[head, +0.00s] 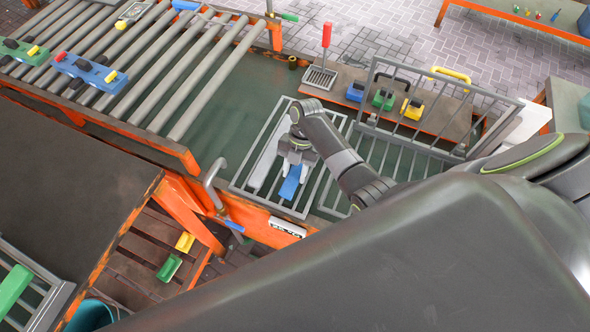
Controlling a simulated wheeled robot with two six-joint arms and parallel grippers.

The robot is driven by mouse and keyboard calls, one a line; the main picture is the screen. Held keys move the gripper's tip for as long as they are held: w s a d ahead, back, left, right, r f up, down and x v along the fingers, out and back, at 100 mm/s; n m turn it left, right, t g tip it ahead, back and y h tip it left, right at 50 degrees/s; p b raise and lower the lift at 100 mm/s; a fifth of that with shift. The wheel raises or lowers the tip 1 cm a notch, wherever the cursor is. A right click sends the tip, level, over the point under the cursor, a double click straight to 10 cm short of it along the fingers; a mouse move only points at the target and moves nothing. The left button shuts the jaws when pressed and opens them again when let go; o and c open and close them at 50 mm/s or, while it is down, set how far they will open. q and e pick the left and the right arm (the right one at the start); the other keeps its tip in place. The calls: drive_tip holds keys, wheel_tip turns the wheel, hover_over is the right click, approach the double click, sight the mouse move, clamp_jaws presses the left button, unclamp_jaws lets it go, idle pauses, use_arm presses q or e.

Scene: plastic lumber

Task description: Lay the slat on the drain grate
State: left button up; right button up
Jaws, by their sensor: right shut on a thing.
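The drain grate (239,184) is a grey barred frame on the dark green bench top, below the roller conveyor's right end. My left gripper is not in view.
A second barred grate (393,157) lies to the right, with a raised grey rack (440,112) behind it. Blue, green and yellow blocks (384,99) stand on a shelf behind. A red-handled tool (325,50) stands nearby. A bent grey pipe (210,185) rises left of the grate.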

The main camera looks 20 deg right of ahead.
drive_tip(key=shift+f+b, duration=0.5)
drive_tip(key=shift+f, duration=0.2)
drive_tip(key=o, duration=1.2)
drive_tip(key=shift+c, duration=0.2)
drive_tip(key=v, duration=0.9)
drive_tip(key=shift+w+d+r, duration=0.1)
drive_tip(key=shift+r, duration=0.1)
drive_tip(key=p+v, duration=0.4)
drive_tip(key=v, duration=0.4)
drive_tip(key=shift+p, duration=0.4)
drive_tip(key=shift+f, duration=0.1)
